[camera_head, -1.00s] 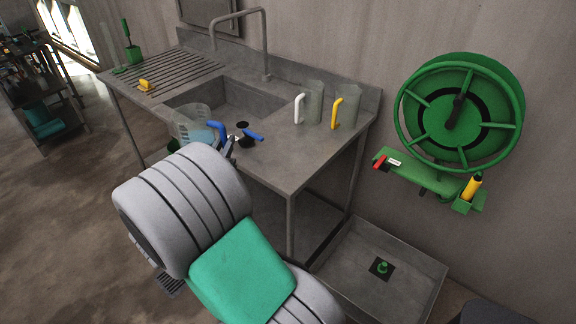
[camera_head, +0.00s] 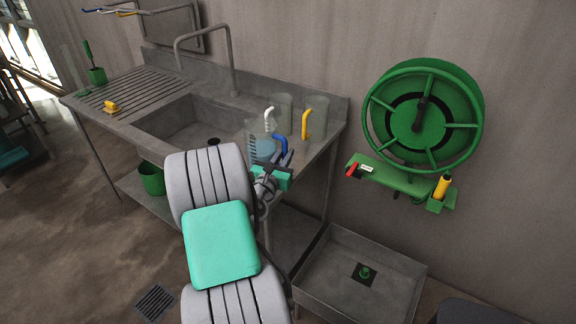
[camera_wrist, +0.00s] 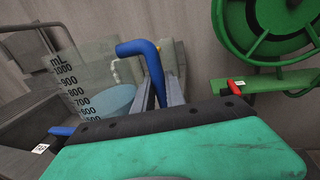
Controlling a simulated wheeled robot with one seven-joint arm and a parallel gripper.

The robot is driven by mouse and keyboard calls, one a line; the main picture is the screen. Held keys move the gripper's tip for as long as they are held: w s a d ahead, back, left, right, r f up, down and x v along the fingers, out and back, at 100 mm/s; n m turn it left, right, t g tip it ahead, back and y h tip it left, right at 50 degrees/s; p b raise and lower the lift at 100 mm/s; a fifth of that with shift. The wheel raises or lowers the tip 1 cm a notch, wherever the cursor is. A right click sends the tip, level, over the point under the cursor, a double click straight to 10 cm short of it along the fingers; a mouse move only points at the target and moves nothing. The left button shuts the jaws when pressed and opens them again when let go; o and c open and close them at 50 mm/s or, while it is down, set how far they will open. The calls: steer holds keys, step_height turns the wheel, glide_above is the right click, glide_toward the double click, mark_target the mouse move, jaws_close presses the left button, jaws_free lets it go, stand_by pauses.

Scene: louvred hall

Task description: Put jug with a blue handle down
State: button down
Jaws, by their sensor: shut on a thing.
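The jug with a blue handle (camera_head: 260,146) is clear, with pale blue liquid in it. It looks roughly upright at the right part of the counter, in front of the other jugs. My gripper (camera_head: 272,168) is shut on its blue handle (camera_head: 280,143). In the wrist view the handle (camera_wrist: 146,62) runs down between my fingers, and the jug's wall (camera_wrist: 85,82) shows black mL marks. The jug's base is hidden, so I cannot tell whether it touches the counter (camera_head: 322,148).
A white-handled jug (camera_head: 284,114) and a yellow-handled jug (camera_head: 317,118) stand close behind. The sink basin (camera_head: 180,122) is to the left, with a yellow object (camera_head: 111,107) on the drainboard. A green hose reel (camera_head: 424,115) hangs right, above a floor basin (camera_head: 362,275).

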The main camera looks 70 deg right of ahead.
steer(key=shift+s+d+f, duration=0.15)
steer(key=shift+d+f, duration=0.15)
steer(key=shift+d, duration=0.1)
steer(key=f, duration=0.4)
steer(key=shift+s+d+f, duration=0.1)
steer(key=shift+s+d, duration=0.05)
steer(key=shift+d, duration=0.25)
steer(key=c, duration=1.8)
jaws_free()
steer(key=shift+f, duration=0.2)
steer(key=o, duration=0.4)
steer(key=shift+a, duration=0.1)
steer(key=shift+r, duration=0.15)
